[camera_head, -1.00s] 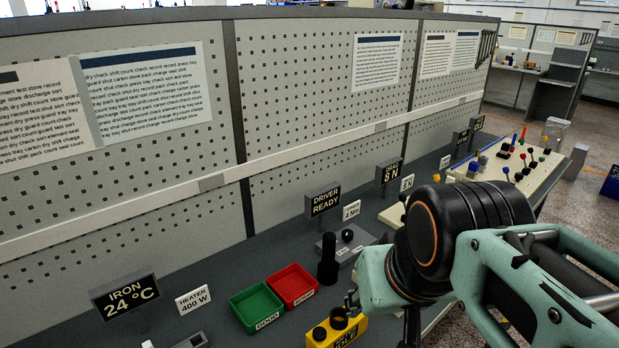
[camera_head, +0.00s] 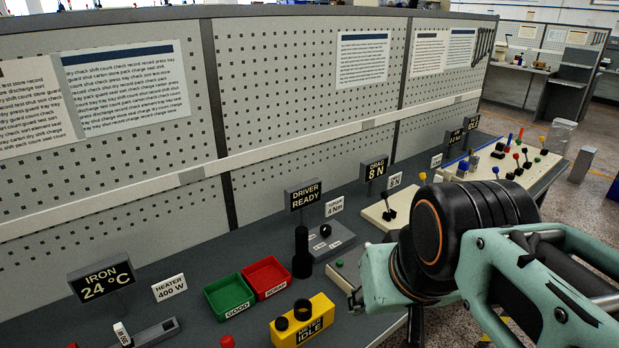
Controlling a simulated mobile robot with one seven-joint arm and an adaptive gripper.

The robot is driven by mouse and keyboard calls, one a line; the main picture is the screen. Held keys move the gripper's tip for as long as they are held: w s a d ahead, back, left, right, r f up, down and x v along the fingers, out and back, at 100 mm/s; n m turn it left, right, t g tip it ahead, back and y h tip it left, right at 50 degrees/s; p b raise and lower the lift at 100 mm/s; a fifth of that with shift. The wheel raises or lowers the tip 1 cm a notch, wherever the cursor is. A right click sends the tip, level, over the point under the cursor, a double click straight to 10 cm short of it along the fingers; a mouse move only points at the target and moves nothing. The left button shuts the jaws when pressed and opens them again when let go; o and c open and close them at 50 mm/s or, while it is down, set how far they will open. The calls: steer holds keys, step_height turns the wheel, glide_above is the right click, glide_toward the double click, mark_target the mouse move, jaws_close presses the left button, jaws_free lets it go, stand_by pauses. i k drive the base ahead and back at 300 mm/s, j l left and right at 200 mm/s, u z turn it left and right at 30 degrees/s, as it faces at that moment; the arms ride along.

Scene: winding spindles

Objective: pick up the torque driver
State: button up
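A black upright cylindrical tool (camera_head: 302,252), which looks like the torque driver, stands on the dark bench just below the DRIVER READY sign (camera_head: 305,196). A grey block (camera_head: 333,246) with a dark knob sits right beside it. My teal and black arm fills the lower right. A small dark part at its left end, apparently the tip of my gripper (camera_head: 356,301), is to the right of the tool and nearer the camera, apart from it in the picture. Most of the gripper is hidden by my arm, so its opening does not show.
A green bin (camera_head: 229,298), a red bin (camera_head: 267,278) and a yellow meter box (camera_head: 303,322) stand left of and in front of the tool. A pegboard wall (camera_head: 290,120) runs behind. Lever panels (camera_head: 400,213) lie to the right. An IRON sign (camera_head: 101,279) stands at left.

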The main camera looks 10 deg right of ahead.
mark_target(302, 232)
steer(key=k+l, duration=0.1)
steer(key=l, duration=0.35)
steer(key=u, duration=1.95)
steer(key=k+l+u, duration=0.1)
steer(key=l+z, duration=0.25)
steer(key=l, duration=0.2)
steer(key=i+l+z, duration=0.2)
steer(key=l, duration=0.25)
steer(key=l+z, duration=0.25)
steer(key=l, duration=0.2)
steer(key=i+l+z, duration=0.2)
steer(key=l, duration=0.2)
